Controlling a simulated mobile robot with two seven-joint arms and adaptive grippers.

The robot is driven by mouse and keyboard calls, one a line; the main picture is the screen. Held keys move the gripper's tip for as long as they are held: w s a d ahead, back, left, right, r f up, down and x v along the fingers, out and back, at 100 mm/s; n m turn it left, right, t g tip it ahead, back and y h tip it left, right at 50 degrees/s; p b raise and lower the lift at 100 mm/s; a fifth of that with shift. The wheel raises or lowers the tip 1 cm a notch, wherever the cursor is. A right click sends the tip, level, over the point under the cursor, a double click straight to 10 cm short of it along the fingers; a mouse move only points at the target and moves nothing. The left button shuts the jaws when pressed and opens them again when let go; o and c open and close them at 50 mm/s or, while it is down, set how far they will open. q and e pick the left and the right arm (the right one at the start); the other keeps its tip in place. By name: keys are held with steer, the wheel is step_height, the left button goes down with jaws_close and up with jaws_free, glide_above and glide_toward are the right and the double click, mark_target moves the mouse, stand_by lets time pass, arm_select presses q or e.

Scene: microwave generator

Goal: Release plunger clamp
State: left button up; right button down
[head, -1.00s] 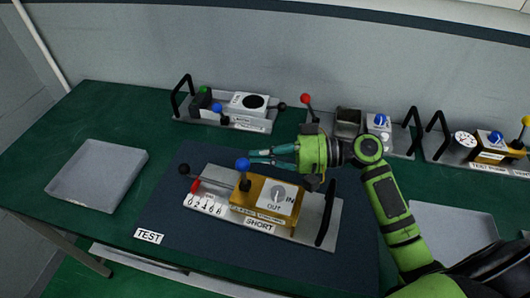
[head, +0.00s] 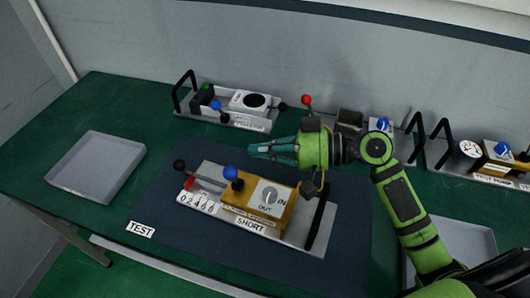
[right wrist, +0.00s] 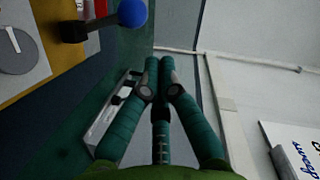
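The test unit (head: 318,222) lies on the dark blue mat, with a yellow block, an IN/OUT dial plate (head: 270,193) and a "SHORT" label. A lever with a blue knob (head: 231,173) stands at the block's left end. A rod with a black knob (head: 179,165) reaches out left, above a red part (head: 189,183) and a number scale. My right gripper (head: 253,149) is above and behind the unit, pointing left, apart from the blue knob. Its fingertips (right wrist: 160,62) are together with nothing between them. The blue knob shows in the right wrist view (right wrist: 132,13). My left gripper is out of view.
A grey tray (head: 97,168) lies at left on the green table, another (head: 462,240) at right. Several similar units stand along the back, including one with a black disc (head: 254,101) and one with a gauge (head: 470,149). The wall rises behind them.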

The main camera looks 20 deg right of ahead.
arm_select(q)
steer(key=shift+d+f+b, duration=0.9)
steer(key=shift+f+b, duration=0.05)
arm_select(e)
steer(key=v, duration=1)
steer(key=shift+d+f, duration=0.15)
steer(key=shift+d, duration=0.1)
